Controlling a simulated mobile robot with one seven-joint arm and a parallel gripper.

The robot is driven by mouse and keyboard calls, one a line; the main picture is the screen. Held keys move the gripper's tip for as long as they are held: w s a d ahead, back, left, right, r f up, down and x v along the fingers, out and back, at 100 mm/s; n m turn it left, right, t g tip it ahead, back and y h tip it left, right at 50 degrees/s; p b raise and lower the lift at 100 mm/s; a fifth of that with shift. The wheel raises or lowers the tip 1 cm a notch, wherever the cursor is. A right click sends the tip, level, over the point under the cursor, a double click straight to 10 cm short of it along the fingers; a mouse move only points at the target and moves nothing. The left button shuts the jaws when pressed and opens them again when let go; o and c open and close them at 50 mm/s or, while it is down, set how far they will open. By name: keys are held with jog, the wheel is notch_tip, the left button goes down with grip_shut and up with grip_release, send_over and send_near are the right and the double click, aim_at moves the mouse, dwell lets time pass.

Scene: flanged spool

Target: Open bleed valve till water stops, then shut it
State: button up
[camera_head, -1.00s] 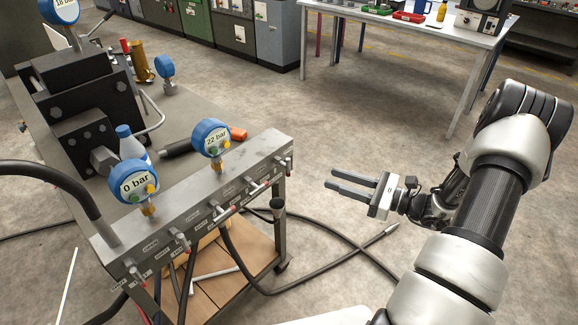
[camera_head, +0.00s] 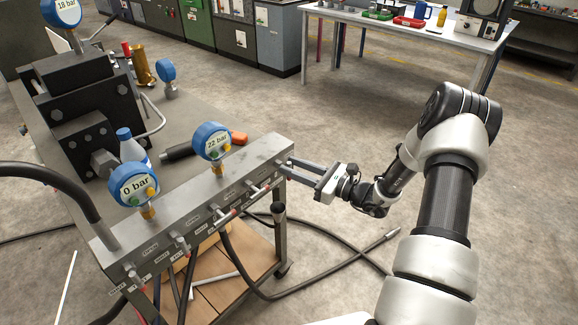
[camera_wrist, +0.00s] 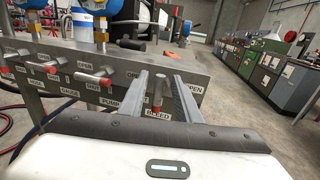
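The manifold block (camera_head: 200,197) is a grey bar with several small red-tipped levers and labels. In the wrist view, the bleed valve lever (camera_wrist: 157,90) hangs roughly downward above a BLEED label (camera_wrist: 158,113), with an OPEN label (camera_wrist: 192,89) to its right. My gripper (camera_head: 288,168) is at the right end of the manifold. It is open, with one finger on each side of the bleed lever in the wrist view (camera_wrist: 164,76). I cannot tell whether a finger touches it. No water flow is visible.
A gauge at 0 bar (camera_head: 134,184) and one at 22 bar (camera_head: 211,141) stand on the manifold. Other levers (camera_wrist: 93,78) sit left of the bleed lever. A black hose (camera_head: 335,262) lies on the floor.

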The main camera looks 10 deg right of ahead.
jog(key=shift+x, duration=0.9)
jog(key=shift+c, duration=0.3)
grip_shut()
